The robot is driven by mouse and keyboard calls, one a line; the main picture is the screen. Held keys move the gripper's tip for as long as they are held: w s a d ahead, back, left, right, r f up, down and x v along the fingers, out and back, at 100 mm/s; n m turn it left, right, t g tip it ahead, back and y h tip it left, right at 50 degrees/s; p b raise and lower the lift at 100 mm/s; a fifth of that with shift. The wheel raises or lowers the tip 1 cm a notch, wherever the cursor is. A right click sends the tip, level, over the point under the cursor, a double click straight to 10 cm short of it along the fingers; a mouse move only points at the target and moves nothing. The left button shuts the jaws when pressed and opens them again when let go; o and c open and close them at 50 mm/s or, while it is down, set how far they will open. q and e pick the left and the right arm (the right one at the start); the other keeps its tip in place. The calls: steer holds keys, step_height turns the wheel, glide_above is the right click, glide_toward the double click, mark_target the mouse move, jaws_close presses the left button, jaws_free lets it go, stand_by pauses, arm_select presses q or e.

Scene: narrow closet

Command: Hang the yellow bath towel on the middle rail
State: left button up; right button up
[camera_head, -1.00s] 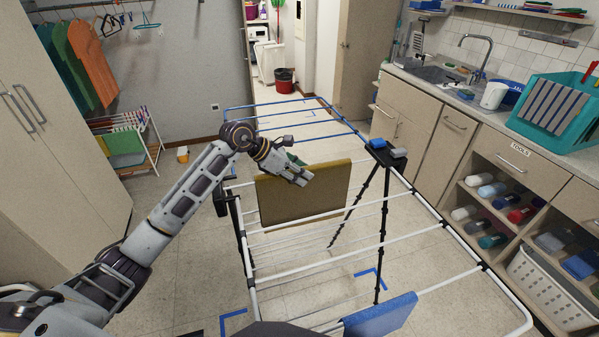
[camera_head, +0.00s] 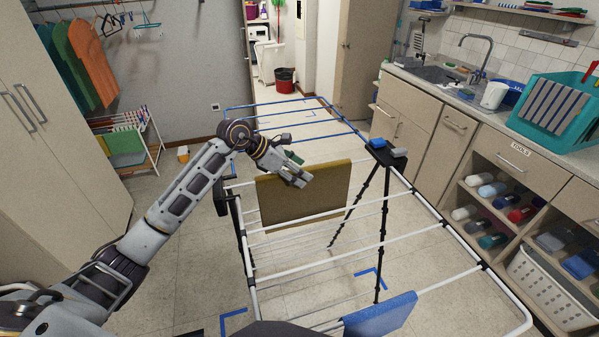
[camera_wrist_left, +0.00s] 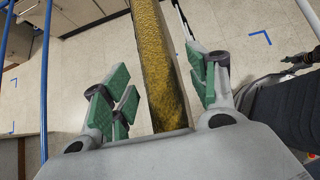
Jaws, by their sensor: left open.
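The yellow bath towel (camera_head: 318,200) hangs draped over a white rail (camera_head: 240,185) of the drying rack, just in front of the blue rails. My left gripper (camera_head: 298,178) is at the towel's top edge, near the middle of its width. In the left wrist view the towel (camera_wrist_left: 160,50) runs as a strip between the spread green finger pads of my left gripper (camera_wrist_left: 162,90). The gripper is open, with a gap visible on both sides of the towel.
A blue towel (camera_head: 380,315) hangs on a nearer rail. A black tripod stand (camera_head: 384,235) with blue and grey items on top stands right of the yellow towel. Cabinets with a sink (camera_head: 440,74) line the right side. White rails (camera_head: 345,235) nearer me are bare.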

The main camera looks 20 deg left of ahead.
arm_select(q)
steer(key=shift+v, duration=5.65)
steer(key=shift+r, duration=0.1)
